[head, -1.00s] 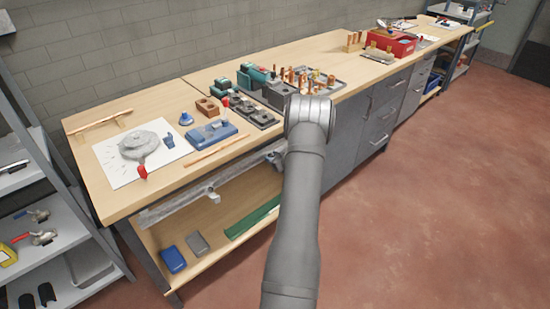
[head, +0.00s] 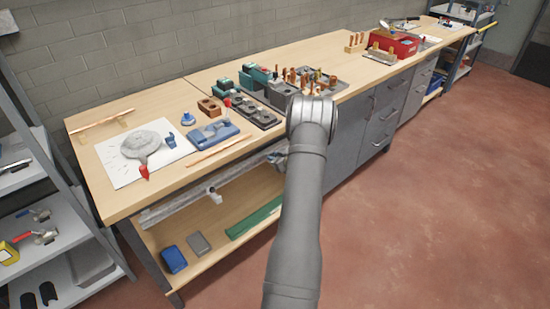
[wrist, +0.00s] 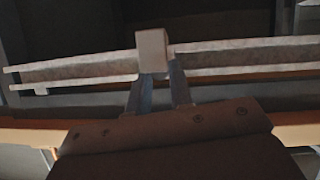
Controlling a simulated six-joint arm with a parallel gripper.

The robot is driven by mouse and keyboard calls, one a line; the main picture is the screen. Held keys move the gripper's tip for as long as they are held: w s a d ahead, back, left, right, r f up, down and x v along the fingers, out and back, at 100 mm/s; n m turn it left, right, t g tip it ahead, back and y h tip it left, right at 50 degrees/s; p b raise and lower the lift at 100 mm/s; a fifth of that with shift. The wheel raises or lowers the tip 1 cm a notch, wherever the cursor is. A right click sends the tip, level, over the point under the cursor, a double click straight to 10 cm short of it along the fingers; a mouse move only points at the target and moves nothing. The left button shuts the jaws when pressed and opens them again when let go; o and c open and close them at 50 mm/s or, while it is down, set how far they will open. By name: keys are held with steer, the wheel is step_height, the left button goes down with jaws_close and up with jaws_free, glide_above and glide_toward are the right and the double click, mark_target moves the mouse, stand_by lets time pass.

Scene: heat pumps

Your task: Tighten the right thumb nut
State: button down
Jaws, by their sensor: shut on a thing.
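My gripper (wrist: 155,72) is shut on a pale, block-shaped thumb nut (wrist: 152,48) in the wrist view. The two grey fingers reach up to its lower part, and the nut stands in front of a long pale rail (wrist: 240,57). Another small pale nut (wrist: 41,91) shows under the rail at far left. In the head view the rail (head: 180,207) runs below the bench's front edge, with a white nut (head: 215,196) on its left part. My arm hides most of the rail's right end and the held nut there.
The wooden bench top (head: 100,205) lies above the rail. It carries a blue fixture (head: 212,134), a copper-coloured rod (head: 220,152) and a dark tray (head: 255,112). A lower shelf (head: 215,235) holds a blue box (head: 173,259) and a green strip (head: 252,218). Floor at right is clear.

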steer(key=shift+a, duration=0.2)
steer(key=shift+m+g+y, duration=0.3)
steer(key=shift+m+g, duration=0.2)
steer(key=shift+f+m+g+y, duration=0.1)
steer(key=shift+m+g+y, duration=0.45)
steer(key=shift+m, duration=0.45)
steer(key=c, duration=1.4)
jaws_free()
steer(key=shift+c, duration=0.2)
steer(key=shift+d, duration=0.1)
steer(key=shift+w+d, duration=0.1)
